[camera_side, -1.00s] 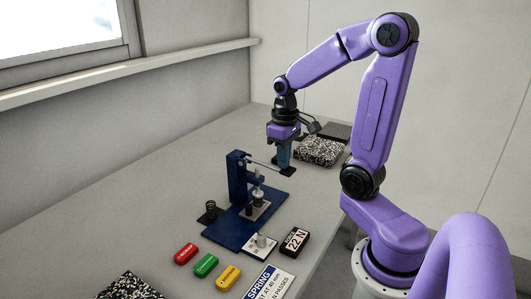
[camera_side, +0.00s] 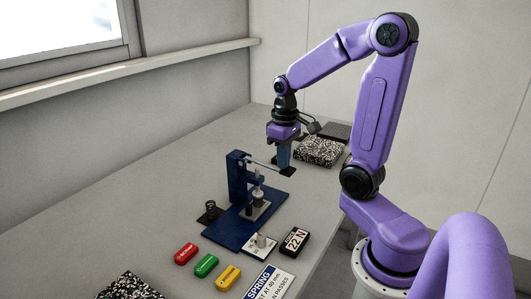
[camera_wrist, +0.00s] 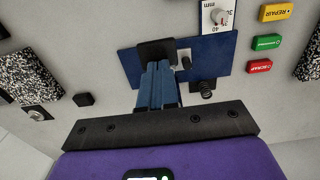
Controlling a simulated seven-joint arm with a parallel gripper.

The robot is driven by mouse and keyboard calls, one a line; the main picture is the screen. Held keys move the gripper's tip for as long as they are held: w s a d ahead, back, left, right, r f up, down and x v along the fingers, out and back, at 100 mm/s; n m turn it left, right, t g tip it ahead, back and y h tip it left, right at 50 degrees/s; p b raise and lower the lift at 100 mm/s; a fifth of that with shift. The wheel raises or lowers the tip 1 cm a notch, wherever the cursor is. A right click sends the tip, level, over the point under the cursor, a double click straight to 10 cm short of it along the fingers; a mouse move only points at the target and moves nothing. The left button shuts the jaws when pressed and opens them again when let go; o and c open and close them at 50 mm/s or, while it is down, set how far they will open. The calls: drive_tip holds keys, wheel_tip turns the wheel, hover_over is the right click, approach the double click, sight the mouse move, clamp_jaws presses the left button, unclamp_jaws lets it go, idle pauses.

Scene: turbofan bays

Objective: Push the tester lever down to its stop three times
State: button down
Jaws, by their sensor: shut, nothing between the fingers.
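The blue tester (camera_side: 237,180) stands on the table with its upright post at the left of its base. Its lever (camera_side: 264,164) runs from the post to the right, sloping slightly down, and ends in a black pad (camera_side: 288,172). My gripper (camera_side: 283,165) points down with its fingers shut and empty, at the lever's pad end; contact is hard to tell. In the wrist view my fingertips (camera_wrist: 158,66) overlap the edge of the black pad (camera_wrist: 157,48). A dark spring sits under the plunger (camera_side: 257,190). The readout (camera_side: 295,241) shows 22 N.
A loose dark spring (camera_side: 210,211) stands left of the tester. Red (camera_side: 186,253), green (camera_side: 206,265) and yellow (camera_side: 229,277) labelled blocks lie in front, beside a printed spring card (camera_side: 268,283). A speckled block (camera_side: 318,151) lies behind my gripper.

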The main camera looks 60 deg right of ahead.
drive_tip(key=shift+f, duration=0.1)
drive_tip(key=shift+w+r, duration=0.1)
drive_tip(key=shift+r, duration=0.75)
wheel_tip(320, 180, up, 12)
drive_tip(key=shift+r, duration=0.15)
idle(1.0)
drive_tip(key=s+a+f+n, duration=0.4)
drive_tip(key=a+f+n, duration=0.1)
drive_tip(key=a, duration=0.3)
drive_tip(key=s+a+f+n, duration=0.4)
drive_tip(key=s+a+f, duration=0.1)
drive_tip(key=a+f, duration=0.15)
drive_tip(key=s+a+f+n, duration=0.2)
drive_tip(key=s+f+n, duration=0.1)
drive_tip(key=s, duration=0.4)
drive_tip(key=shift+s+a+n, duration=0.2)
drive_tip(key=shift+a+n, duration=0.1)
drive_tip(key=shift+a, duration=0.1)
